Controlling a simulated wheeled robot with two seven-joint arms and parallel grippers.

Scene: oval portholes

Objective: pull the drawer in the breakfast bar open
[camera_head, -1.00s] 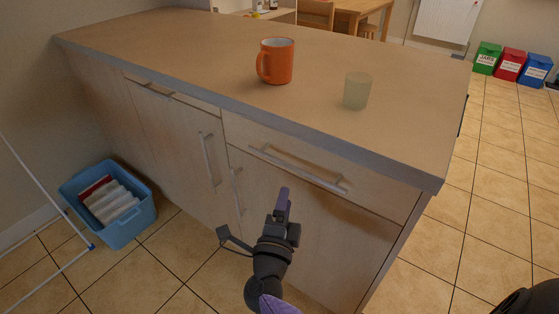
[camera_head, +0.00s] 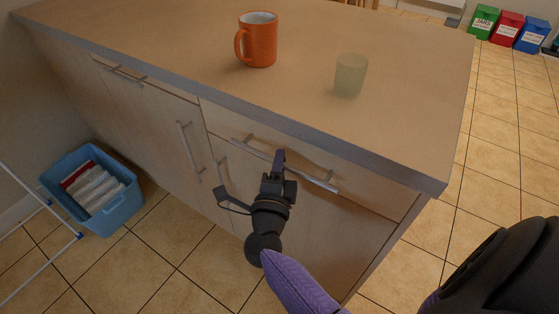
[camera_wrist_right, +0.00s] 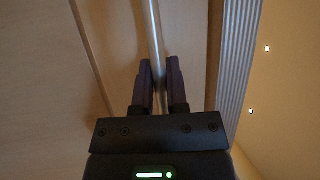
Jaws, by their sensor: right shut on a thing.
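The breakfast bar (camera_head: 180,70) has a wood top with a grey edge. Its drawer front (camera_head: 380,192) lies just under the top at the right and looks flush with the bar. A long metal bar handle (camera_head: 318,181) runs across the drawer. My right gripper (camera_head: 279,158) is at the middle of this handle and shut on it. In the right wrist view, the handle (camera_wrist_right: 153,35) passes between the two dark fingers of the gripper (camera_wrist_right: 159,72). The exact contact is partly hidden by the fingers. My left gripper is not in view.
An orange mug (camera_head: 260,42) and a pale green cup (camera_head: 350,76) stand on the top. A blue basket (camera_head: 118,213) is on the tiled floor at the left, beside a white rack (camera_head: 40,200). Coloured bins (camera_head: 507,28) stand far right. Floor right of the bar is clear.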

